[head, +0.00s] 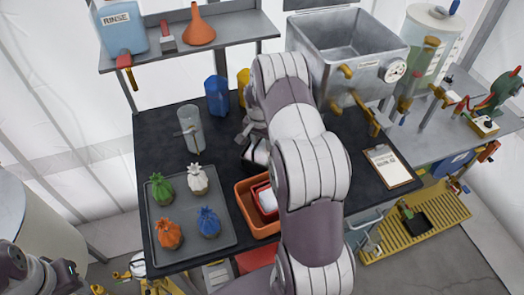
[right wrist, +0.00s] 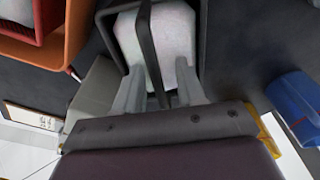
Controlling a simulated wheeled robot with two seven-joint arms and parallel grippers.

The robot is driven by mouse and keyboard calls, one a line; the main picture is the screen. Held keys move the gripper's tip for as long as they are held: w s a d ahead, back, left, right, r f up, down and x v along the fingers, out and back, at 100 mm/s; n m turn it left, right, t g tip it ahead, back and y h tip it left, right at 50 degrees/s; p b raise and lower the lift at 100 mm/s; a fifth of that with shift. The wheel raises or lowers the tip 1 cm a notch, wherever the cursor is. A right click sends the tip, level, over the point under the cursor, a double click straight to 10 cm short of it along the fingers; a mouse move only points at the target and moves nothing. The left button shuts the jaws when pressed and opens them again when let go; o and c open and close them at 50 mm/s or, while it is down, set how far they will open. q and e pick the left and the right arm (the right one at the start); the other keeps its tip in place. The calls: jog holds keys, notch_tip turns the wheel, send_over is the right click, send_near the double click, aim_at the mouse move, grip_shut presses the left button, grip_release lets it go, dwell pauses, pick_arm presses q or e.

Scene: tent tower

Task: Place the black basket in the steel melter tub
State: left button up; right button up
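The steel melter tub (head: 350,52) stands at the back right in the head view, open at the top, with a tap and a dial on its front. The black basket (head: 257,157) is on the dark table, mostly hidden behind my right arm. In the right wrist view its dark upright handle (right wrist: 147,35) rises over a white block (right wrist: 180,40) inside it. My right gripper (right wrist: 160,72) has its fingers apart on either side of the handle, with a gap visible on the right. My left arm shows in the lower left corner; its fingers are not clear.
An orange bin (head: 251,212) sits close beside the basket. A grey tray (head: 160,248) holds several wrapped bundles at the left. A clear jug (head: 190,130), a blue pitcher (head: 216,96) and a yellow one stand farther back. A clipboard (head: 389,166) lies at the right.

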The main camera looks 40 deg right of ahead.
jog(key=shift+w, duration=0.1)
grip_shut()
jog(key=shift+r, duration=0.1)
dwell(1.2)
